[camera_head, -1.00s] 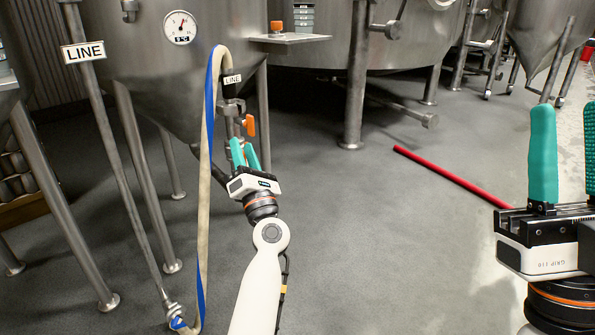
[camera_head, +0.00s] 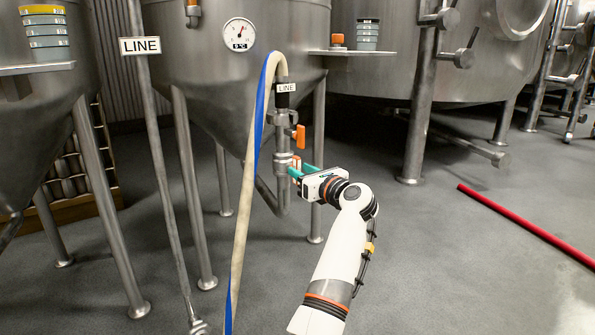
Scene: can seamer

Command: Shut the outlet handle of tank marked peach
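A steel conical tank (camera_head: 215,75) with a round dial stands left of centre. I see no peach mark on it. Under its cone is an outlet pipe (camera_head: 283,150) with an orange handle (camera_head: 299,136) on its right side. A smaller orange and white part (camera_head: 296,162) shows just below it; whether it is a second handle I cannot tell. Contact cannot be made out.
A hose (camera_head: 245,190) with a blue stripe hangs in front of the tank, left of the outlet. Steel legs (camera_head: 195,190) stand around it. A shelf (camera_head: 350,53) with stacked tubs juts out at right. A red bar (camera_head: 525,225) lies on open floor.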

